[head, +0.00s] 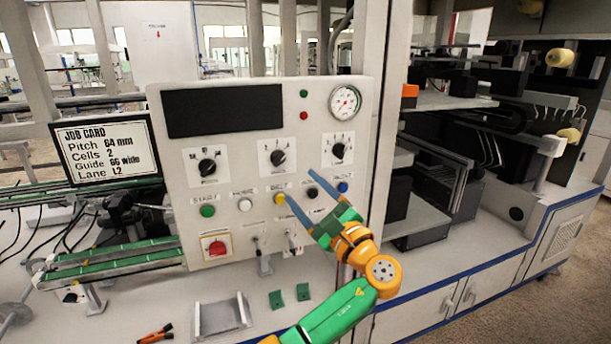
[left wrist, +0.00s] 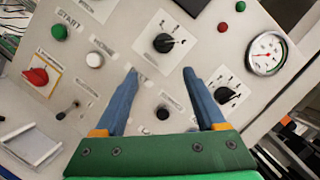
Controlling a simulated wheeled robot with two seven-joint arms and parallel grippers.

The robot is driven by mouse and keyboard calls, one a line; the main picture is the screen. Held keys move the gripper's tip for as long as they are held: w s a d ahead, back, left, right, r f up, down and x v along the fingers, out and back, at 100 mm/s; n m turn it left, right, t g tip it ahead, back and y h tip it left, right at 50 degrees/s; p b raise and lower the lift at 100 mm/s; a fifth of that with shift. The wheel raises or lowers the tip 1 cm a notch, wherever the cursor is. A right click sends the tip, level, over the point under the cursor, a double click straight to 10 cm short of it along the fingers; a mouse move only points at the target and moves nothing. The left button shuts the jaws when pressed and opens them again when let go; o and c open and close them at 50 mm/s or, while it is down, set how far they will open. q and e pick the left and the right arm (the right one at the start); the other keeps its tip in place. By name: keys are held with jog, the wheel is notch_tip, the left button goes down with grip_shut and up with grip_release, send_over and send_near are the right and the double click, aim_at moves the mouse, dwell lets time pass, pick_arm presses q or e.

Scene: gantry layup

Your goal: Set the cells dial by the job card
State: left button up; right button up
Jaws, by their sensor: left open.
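The job card (head: 110,148) at the left reads Pitch 64 mm, Cells 2, Guide 66 wide, Lane L2. The panel has three black dials on white plates: a left dial (head: 207,167), a middle dial (head: 277,157) and a right dial (head: 338,150). Their labels are too small to read, so I cannot tell which is cells. My left gripper (head: 306,184) is open and empty in front of the panel, below and between the middle and right dials. In the left wrist view the middle dial (left wrist: 163,42) is just beyond the open fingertips (left wrist: 159,71); the right dial (left wrist: 223,95) is beside the right finger.
A row of buttons, including green (head: 208,211) and yellow (head: 279,198), lies below the dials. A red stop knob (head: 217,248) and toggle switches are lower. A pressure gauge (head: 345,101) and dark display (head: 223,110) are above. A metal post stands right of the panel.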

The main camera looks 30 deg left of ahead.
aim_at(281, 161)
pick_arm(q)
jog(key=shift+n+g+y, duration=0.4)
jog(key=shift+y, duration=0.1)
jog(key=a+r+p, duration=0.1)
jog(key=a, duration=0.1)
jog(key=a+r+p, duration=0.1)
jog(key=a+r, duration=0.1)
jog(key=w+a+r+p, duration=0.1)
jog(key=shift+a+r, duration=0.2)
jog(key=shift+a, duration=0.2)
jog(key=shift+w+a+p, duration=0.15)
jog(key=shift+a+p, duration=0.15)
jog(key=shift+a, duration=0.05)
jog(key=shift+w+d+f, duration=0.1)
jog(key=shift+w+f, duration=0.05)
jog(key=shift+d, duration=0.1)
jog(key=shift+c, duration=0.4)
grip_shut()
